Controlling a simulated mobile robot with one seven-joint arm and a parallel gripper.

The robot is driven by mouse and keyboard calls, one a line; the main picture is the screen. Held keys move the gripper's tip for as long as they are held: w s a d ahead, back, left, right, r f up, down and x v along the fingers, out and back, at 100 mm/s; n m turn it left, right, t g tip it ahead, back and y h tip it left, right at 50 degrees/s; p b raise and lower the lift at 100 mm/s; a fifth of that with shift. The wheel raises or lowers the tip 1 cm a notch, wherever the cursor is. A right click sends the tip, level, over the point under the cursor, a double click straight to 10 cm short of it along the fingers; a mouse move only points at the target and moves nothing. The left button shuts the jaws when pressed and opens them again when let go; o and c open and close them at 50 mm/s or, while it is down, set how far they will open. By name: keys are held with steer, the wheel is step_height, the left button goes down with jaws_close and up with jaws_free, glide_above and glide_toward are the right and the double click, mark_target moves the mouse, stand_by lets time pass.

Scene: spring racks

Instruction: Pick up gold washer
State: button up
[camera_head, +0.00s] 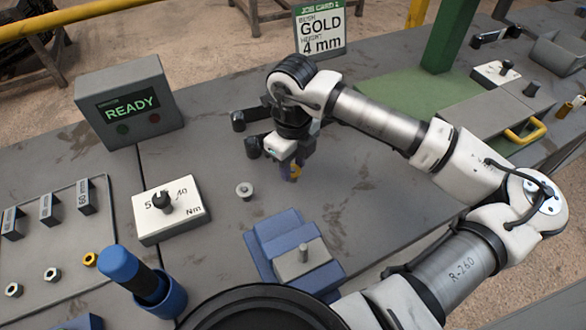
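A small gold piece, seemingly the gold washer (296,172), shows at the fingertips of my gripper (290,173). The fingers cover part of the gold piece. I cannot tell whether they are closed on it or only around it, or whether it touches the bench. The job card (320,32) reads GOLD, 4 mm.
A blue fixture with a metal block (300,260) stands in front of the gripper. A torque dial box (170,210) and a READY display (131,102) stand left. Several nuts, one gold (90,259), lie at the left panel. A blue-handled tool (125,268) stands in a holder.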

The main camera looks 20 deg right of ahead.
steer(key=c, duration=0.3)
steer(key=shift+r+p, duration=0.2)
steer(key=shift+p, duration=0.25)
